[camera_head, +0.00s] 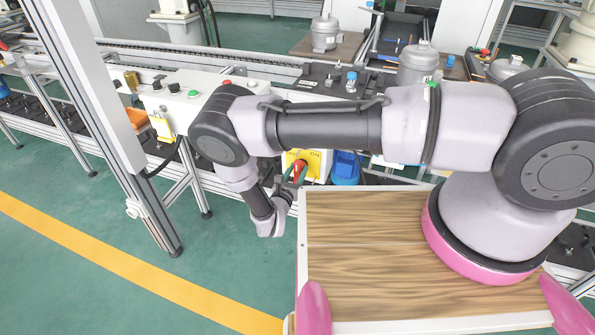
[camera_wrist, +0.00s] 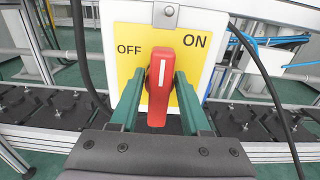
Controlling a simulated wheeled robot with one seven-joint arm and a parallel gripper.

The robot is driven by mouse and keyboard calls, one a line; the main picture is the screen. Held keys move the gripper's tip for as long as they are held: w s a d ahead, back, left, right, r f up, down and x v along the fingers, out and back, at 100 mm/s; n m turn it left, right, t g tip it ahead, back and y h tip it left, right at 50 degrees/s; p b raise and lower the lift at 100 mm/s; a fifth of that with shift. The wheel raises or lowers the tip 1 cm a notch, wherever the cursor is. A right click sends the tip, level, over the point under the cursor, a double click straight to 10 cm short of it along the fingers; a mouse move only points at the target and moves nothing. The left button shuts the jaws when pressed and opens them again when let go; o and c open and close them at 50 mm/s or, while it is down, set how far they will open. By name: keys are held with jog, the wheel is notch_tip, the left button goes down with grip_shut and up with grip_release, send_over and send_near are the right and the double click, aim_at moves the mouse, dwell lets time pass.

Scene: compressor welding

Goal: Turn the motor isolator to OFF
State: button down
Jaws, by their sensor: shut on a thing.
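The motor isolator has a yellow plate (camera_wrist: 130,70) on a pale box, facing the camera in the wrist view. OFF is printed at its left and ON at its upper right. Its red handle (camera_wrist: 158,108) stands near upright in that picture, its white line close to vertical between the two labels. My gripper (camera_wrist: 163,77) has its green fingers on either side of the handle and is shut on it. In the head view the yellow plate (camera_head: 313,158) and red handle (camera_head: 299,168) show beyond my forearm, partly covered by my wrist and fingers.
A blue device (camera_head: 346,168) stands just right of the isolator. A control box with buttons (camera_head: 180,102) is at the left. The conveyor (camera_wrist: 60,108) runs behind the isolator, and a dark cable (camera_wrist: 265,75) hangs at its right. A metal post (camera_head: 95,95) stands at the left.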

jog(key=shift+n, duration=0.3)
jog(key=n, duration=0.3)
jog(key=shift+a+n, duration=0.25)
jog(key=shift+n, duration=0.05)
jog(key=n, duration=0.4)
jog(key=shift+w+a+f, duration=0.1)
jog(key=shift+f, duration=0.05)
jog(key=n, duration=0.5)
jog(key=shift+a+f, duration=0.15)
jog(key=shift+f, duration=0.05)
jog(key=n, duration=0.4)
jog(key=shift+f+n, duration=0.2)
jog(key=shift+n, duration=0.1)
jog(key=c, duration=0.6)
grip_release()
jog(key=shift+c, duration=0.2)
